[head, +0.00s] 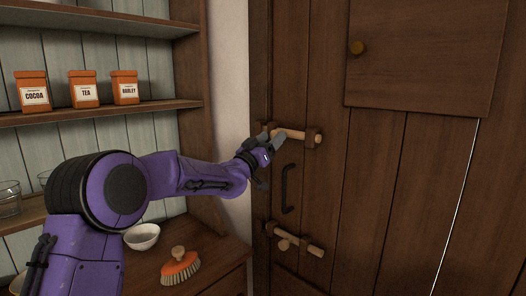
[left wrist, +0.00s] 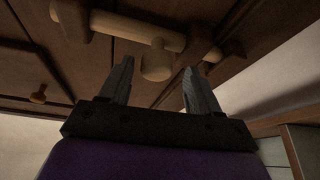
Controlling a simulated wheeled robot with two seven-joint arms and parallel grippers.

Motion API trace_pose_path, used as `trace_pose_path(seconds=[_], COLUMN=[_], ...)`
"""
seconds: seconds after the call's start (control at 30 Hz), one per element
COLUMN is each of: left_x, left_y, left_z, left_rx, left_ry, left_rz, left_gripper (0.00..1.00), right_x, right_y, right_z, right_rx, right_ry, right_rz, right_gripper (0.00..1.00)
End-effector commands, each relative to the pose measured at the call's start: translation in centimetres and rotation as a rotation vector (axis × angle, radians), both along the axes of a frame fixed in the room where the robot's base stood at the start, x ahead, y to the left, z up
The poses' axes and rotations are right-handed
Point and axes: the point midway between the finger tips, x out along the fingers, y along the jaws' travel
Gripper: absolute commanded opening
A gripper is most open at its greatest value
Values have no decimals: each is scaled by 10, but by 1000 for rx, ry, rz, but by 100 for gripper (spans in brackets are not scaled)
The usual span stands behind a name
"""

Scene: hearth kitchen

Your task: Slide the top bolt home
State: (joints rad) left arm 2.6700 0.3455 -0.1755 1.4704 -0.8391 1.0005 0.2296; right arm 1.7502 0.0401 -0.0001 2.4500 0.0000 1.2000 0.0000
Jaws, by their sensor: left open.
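The top bolt (head: 296,134) is a pale wooden bar lying across brackets on the brown plank door. Its right end sticks out past the right bracket (head: 312,138). My left gripper (head: 271,138) is open at the bolt's left part. In the left wrist view the bolt (left wrist: 130,28) crosses above my open left gripper (left wrist: 158,75), and its round knob (left wrist: 157,62) stands between the two fingertips, with gaps on both sides. In the head view my gripper hides the knob. I cannot tell whether the bar's left end enters the left bracket. My right gripper is not in view.
A lower bolt (head: 301,240) and a dark handle (head: 287,190) sit below on the door. Left are shelves with orange packets (head: 84,91), and a counter with a brush (head: 180,267) and white bowl (head: 142,236).

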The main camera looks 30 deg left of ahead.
Motion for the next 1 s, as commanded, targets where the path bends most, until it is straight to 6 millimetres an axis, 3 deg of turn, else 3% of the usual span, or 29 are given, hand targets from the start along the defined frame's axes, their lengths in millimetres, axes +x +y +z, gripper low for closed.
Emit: trace_pose_path(seconds=[0.03, 0.1, 0.33, 1.0], left_x=[-13, -29, -66, -72], left_y=[1, 3, 6, 10], left_z=[-13, -19, -30, -30], left_rx=[-1, -2, -1, -12], left_ry=[-1, -2, -2, -11], left_rz=[1, 2, 2, 24], left_gripper=[62, 62, 62, 62], right_x=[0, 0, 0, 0], right_y=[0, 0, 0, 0], right_z=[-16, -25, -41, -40], right_rx=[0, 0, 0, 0], right_ry=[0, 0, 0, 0], right_rz=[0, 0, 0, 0], right_gripper=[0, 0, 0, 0])
